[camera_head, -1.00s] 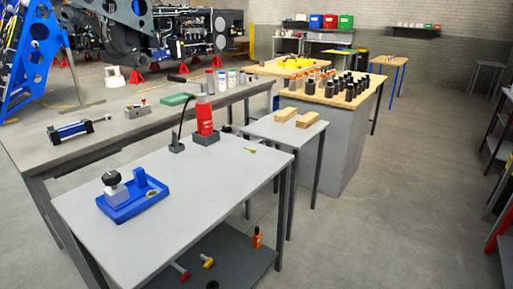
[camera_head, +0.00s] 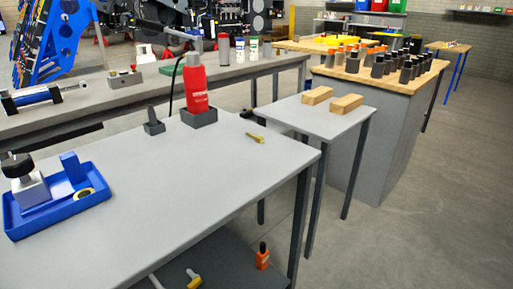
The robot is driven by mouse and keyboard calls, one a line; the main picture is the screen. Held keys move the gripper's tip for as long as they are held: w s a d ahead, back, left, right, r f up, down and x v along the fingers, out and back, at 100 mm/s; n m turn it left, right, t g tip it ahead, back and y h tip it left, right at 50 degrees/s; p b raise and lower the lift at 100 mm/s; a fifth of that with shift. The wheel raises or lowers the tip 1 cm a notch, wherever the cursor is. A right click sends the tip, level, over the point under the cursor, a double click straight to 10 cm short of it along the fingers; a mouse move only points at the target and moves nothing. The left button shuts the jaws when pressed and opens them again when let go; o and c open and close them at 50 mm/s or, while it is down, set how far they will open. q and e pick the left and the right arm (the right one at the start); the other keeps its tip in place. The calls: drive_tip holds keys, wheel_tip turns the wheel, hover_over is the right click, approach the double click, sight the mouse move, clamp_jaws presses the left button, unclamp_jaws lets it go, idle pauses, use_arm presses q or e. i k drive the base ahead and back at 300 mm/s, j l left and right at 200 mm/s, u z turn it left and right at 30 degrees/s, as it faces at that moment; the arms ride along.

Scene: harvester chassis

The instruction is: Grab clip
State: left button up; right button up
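A small brass-yellow piece (camera_head: 255,137), which looks like the clip, lies flat on the grey table (camera_head: 170,210) near its far right edge. It is too small for me to make out its exact shape. Nothing touches it, and it lies to the right of the red bottle (camera_head: 196,88). Neither of my grippers shows in the view.
The red bottle stands in a grey holder; a small dark holder (camera_head: 153,126) is beside it. A blue tray (camera_head: 40,218) with a black-knobbed block is at left. A side table (camera_head: 312,120) bears two wooden blocks. The tabletop's middle is clear; floor is free at right.

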sight(260, 139)
drive_tip(key=u, duration=0.35)
drive_tip(key=l+u, duration=0.15)
drive_tip(key=u, duration=0.2)
drive_tip(key=l+u, duration=0.1)
drive_tip(key=u, duration=0.25)
drive_tip(key=l+u, duration=0.7)
drive_tip(key=l, duration=0.2)
drive_tip(key=k+l+u, duration=0.15)
drive_tip(key=l, duration=0.3)
drive_tip(key=l+u, duration=0.1)
drive_tip(key=l, duration=0.35)
drive_tip(key=k, duration=0.05)
